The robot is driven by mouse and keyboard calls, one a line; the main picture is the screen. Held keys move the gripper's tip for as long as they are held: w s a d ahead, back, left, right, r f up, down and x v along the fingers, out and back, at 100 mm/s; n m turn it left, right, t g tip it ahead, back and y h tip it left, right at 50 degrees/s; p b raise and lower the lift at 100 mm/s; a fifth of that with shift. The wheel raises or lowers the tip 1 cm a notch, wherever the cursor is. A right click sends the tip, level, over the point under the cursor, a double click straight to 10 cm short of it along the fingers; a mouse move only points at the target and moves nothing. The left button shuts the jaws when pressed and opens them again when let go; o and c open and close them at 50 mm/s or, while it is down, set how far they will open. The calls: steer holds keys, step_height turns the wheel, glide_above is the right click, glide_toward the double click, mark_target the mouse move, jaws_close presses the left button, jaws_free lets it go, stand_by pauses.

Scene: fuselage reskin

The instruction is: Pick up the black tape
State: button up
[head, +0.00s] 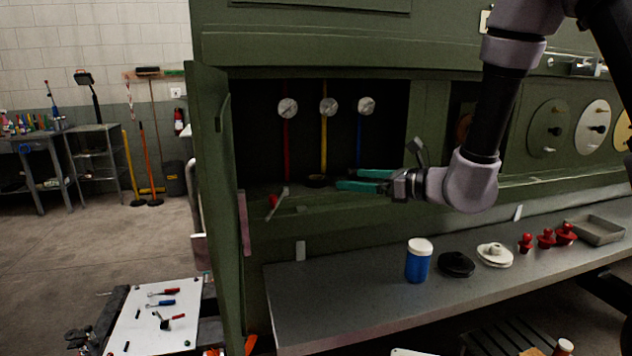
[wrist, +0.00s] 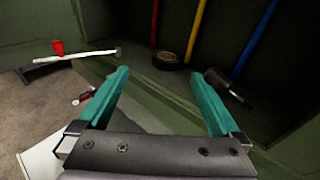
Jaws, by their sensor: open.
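The black tape looks to be the dark round roll (head: 316,181) on the floor of the open green cabinet, below the yellow pipe in the head view. It also shows in the wrist view as a roll with a tan centre (wrist: 165,59), beyond the fingertips and roughly between them. My gripper (head: 352,179) has teal fingers, spread apart with nothing between them. It points into the cabinet from the right, with its tips just right of the roll. In the wrist view the gripper (wrist: 160,74) appears apart from the roll.
A red-and-silver tool (head: 276,202) lies at the cabinet's front lip, left of the roll. A dark cylindrical object (wrist: 226,82) lies right of the roll. Red, yellow and blue pipes rise behind. The open cabinet door (head: 207,200) stands left. A grey shelf (head: 340,290) below holds several items.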

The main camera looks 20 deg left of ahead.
mark_target(326, 180)
steer(key=shift+m+t+h, duration=0.3)
steer(key=shift+m, duration=0.2)
steer(key=w+a, duration=0.1)
steer(key=w+a+f, duration=0.1)
steer(key=a+f, duration=0.1)
steer(key=a, duration=0.1)
steer(key=shift+w+a+f, duration=0.1)
steer(key=shift+w+f, duration=0.05)
steer(key=shift+w, duration=0.25)
steer(key=shift+x, duration=3)
steer(key=c, duration=1.2)
steer(key=shift+c, duration=0.2)
